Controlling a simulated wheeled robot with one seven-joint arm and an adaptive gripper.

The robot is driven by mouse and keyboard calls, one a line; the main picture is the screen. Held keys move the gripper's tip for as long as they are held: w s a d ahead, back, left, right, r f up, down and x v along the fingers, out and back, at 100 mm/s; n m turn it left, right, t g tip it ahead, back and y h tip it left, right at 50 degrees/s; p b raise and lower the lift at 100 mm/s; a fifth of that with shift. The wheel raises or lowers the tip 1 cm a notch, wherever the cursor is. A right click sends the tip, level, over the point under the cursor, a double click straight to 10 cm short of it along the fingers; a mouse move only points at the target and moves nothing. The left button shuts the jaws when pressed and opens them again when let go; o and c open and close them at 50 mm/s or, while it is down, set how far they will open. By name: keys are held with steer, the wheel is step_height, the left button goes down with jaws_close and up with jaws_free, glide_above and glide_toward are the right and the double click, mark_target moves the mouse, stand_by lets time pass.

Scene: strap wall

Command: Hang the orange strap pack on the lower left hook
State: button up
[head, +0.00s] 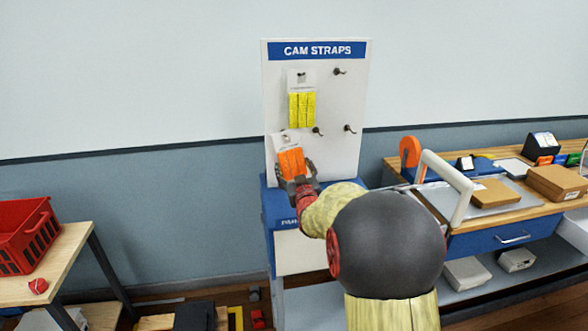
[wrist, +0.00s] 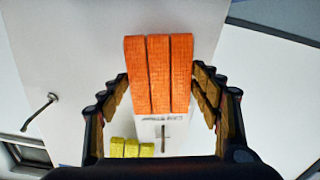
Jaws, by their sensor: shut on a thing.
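The orange strap pack (head: 291,162) has orange straps under a white card. My gripper (head: 298,182) is shut on it, holding it upright in front of the lower left part of the white board. In the wrist view the orange straps (wrist: 158,75) stand between my two fingers (wrist: 160,110), with the card and its dark slot below them. A lower hook (head: 318,131) shows just right of the pack's card in the head view, apart from it in the picture. I cannot tell what lies behind the card or how far it is from the board.
A yellow strap pack (head: 302,110) hangs on the upper left hook. The upper right hook (head: 340,71) and lower right hook (head: 350,129) are bare. A workbench (head: 486,238) with boxes stands right, and a red crate (head: 25,238) on a table left.

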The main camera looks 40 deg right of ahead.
steer(key=o, duration=1.2)
steer(key=v, duration=1.2)
steer(key=shift+s, duration=0.1)
